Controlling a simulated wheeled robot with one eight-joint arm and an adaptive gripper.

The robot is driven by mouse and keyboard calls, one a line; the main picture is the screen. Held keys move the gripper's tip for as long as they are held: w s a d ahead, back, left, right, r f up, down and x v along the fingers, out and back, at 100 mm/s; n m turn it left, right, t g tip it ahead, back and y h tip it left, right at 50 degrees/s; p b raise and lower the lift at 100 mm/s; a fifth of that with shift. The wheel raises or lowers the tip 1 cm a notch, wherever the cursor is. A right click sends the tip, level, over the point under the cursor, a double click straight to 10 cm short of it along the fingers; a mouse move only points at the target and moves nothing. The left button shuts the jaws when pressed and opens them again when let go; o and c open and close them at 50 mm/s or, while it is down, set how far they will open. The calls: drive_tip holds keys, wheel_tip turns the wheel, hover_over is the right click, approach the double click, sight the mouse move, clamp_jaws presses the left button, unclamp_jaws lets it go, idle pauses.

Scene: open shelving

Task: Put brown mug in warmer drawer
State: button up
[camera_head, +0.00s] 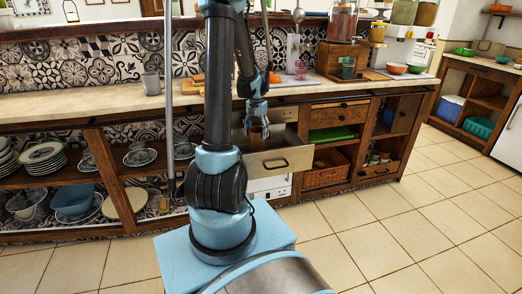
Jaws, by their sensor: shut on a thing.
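The brown mug (258,135) is small in the camera_head view, just below my gripper (257,119). My gripper points down and is shut on the mug near its top. The warmer drawer (290,157) is pulled out below the counter, with its pale front panel and dark handle facing the room. The mug is just behind and above the drawer's front panel, in line with its opening. I cannot tell whether the mug touches the drawer floor. My arm hides the left part of the drawer.
A long counter (110,100) runs above the drawer, with a grey mug (151,83), jars and bowls on it. Shelves to the left hold plates (42,165) and bowls. A wicker basket (325,170) sits right of the drawer. The tiled floor at the right is clear.

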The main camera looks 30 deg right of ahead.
sight(258, 147)
drive_tip(key=f, duration=0.9)
drive_tip(key=shift+s+d, duration=0.2)
drive_tip(key=d, duration=0.1)
drive_tip(key=w+d, duration=0.1)
drive_tip(key=d, duration=0.1)
drive_tip(key=shift+w+d+f, duration=0.25)
drive_tip(key=shift+w+d, duration=0.05)
drive_tip(key=shift+d, duration=0.1)
drive_tip(key=shift+f, duration=0.4)
drive_tip(key=o, duration=1.3)
drive_tip(key=shift+a, duration=0.1)
drive_tip(key=shift+c, duration=0.2)
wheel_tip(258, 147, up, 12)
